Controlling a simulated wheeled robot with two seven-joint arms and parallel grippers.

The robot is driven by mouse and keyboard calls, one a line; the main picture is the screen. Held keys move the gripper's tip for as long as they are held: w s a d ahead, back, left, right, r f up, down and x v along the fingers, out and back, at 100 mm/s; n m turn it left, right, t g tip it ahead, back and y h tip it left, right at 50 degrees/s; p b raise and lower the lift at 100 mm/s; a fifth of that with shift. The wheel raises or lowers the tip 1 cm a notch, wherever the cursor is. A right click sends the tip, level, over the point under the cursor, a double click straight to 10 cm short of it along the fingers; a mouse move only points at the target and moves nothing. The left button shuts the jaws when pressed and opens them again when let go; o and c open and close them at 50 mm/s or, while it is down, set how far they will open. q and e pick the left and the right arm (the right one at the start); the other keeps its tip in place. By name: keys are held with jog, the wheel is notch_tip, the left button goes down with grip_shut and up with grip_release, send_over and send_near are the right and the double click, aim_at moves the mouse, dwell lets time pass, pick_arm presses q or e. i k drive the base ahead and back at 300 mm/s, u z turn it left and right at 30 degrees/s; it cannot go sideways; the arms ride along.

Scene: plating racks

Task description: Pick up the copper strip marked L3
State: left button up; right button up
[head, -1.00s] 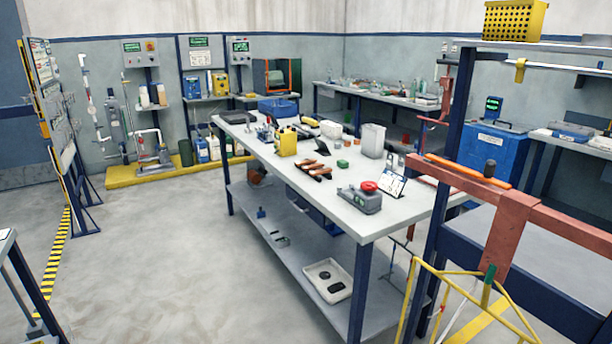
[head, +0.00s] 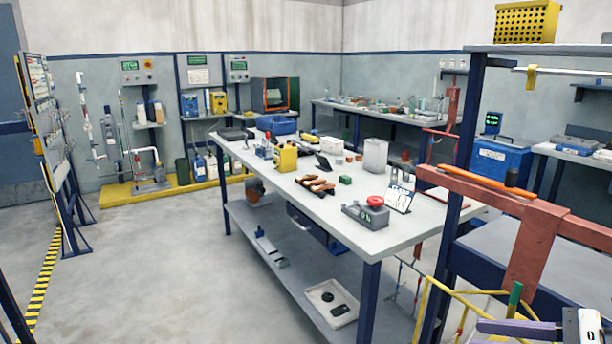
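Several copper-brown strips with dark parts (head: 316,186) lie close together on the white-topped workbench (head: 375,235) in the head view. They are small at this distance, and I cannot read L3 or any other marking on them. A pale grey and lavender piece (head: 560,328) at the bottom right edge looks like part of my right gripper. It is cut off by the frame, far from the strips, and I cannot tell its opening. My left gripper is not in view.
Near the strips are a yellow container (head: 286,157), a grey box with a red button (head: 367,213) and a small sign (head: 399,198). A red-beamed rack (head: 525,255) and yellow tubing (head: 428,300) stand at the right. Clear floor (head: 160,270) lies left of the bench.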

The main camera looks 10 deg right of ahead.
aim_at(304, 178)
jog(key=u, duration=0.65)
jog(key=i, duration=2.2)
jog(key=z, duration=0.7)
jog(key=i, duration=1.15)
jog(key=z, duration=0.65)
